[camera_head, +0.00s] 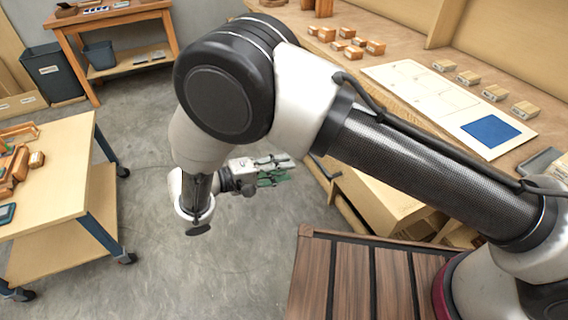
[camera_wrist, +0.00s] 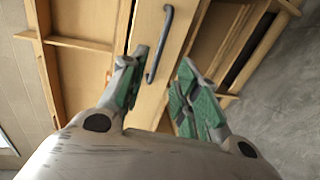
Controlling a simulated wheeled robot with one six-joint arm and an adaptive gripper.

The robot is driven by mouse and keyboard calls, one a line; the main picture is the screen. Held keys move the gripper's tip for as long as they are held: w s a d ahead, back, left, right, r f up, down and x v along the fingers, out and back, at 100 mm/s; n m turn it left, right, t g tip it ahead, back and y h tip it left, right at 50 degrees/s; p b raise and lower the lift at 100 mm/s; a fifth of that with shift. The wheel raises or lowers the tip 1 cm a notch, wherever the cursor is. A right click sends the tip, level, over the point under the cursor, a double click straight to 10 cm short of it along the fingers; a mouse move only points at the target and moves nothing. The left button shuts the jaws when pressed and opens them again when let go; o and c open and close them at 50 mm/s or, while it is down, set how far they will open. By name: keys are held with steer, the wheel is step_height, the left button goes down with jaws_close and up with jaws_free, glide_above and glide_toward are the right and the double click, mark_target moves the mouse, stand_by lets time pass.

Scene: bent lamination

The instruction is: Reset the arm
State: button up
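My arm arches across the head view from the lower right, over the concrete floor. My gripper (camera_head: 274,169) is out in front over the bare floor, pointing right toward the workbench. In the wrist view its two green-padded fingers (camera_wrist: 160,92) are spread apart. Nothing is between them. Behind the fingers is a wooden drawer front with a dark bar handle (camera_wrist: 160,45), apart from the fingers as far as I can tell.
The workbench (camera_head: 410,75) at right holds several small blocks and a white board with a blue square (camera_head: 490,131). A wheeled cart (camera_head: 75,160) stands at left. A small table (camera_head: 110,18) and dark bins (camera_head: 52,72) are at the back. The floor between is clear.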

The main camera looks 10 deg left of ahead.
steer(key=s+d+f+n+g, duration=0.3)
steer(key=d+n, duration=0.2)
steer(key=w+d+r+m+g+y, duration=0.2)
steer(key=d+r+g+y, duration=0.5)
steer(key=d+r, duration=0.95)
steer(key=s+d+r+m+t+y, duration=0.1)
steer(key=s+d+r+m+y, duration=0.1)
steer(key=d+r, duration=0.3)
steer(key=s+d+r+m+t+y, duration=0.1)
steer(key=s+d+r+m, duration=0.3)
steer(key=d, duration=0.8)
steer(key=s+d+r+m+t+y, duration=0.2)
steer(key=s+d+r+m+t, duration=0.1)
steer(key=d+r, duration=0.5)
steer(key=shift+d+r+m+y, duration=0.2)
steer(key=shift+d+m+y, duration=0.1)
steer(key=shift+d+m, duration=0.25)
